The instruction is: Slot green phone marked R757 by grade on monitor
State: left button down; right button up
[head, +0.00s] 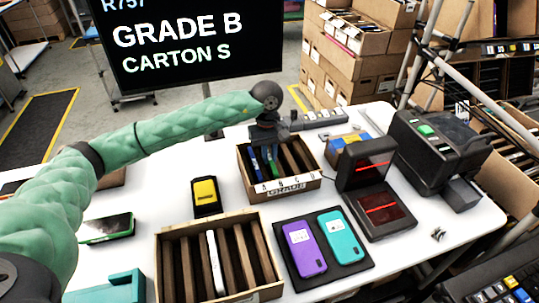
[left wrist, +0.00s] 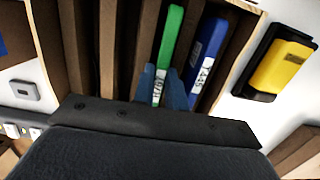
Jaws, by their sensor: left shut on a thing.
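The monitor (head: 195,45) reads R757, GRADE B, CARTON S. My left gripper (left wrist: 162,88) is shut on the green phone (left wrist: 170,42), with its fingertips on either side of it. The phone's white label is partly covered by the fingers. The green phone stands on edge between brown dividers of the rear carton (head: 292,188), and shows there in the head view (head: 273,166). A blue phone (left wrist: 207,45) with a white label stands in the neighbouring slot. In the head view my left gripper (head: 268,143) is over this carton. My right gripper is out of view.
A nearer slotted carton (head: 165,268) holds one pale phone (head: 215,262). Purple (head: 304,249) and teal (head: 342,238) phones lie on a black mat. A yellow device (head: 205,191), a red-lit scanner (head: 380,205) and a black printer (head: 435,150) stand around. A green-edged phone (head: 108,228) lies left.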

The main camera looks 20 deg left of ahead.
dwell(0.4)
pick_arm(q)
jog(key=c, duration=1.3)
grip_release()
jog(key=shift+c, duration=0.2)
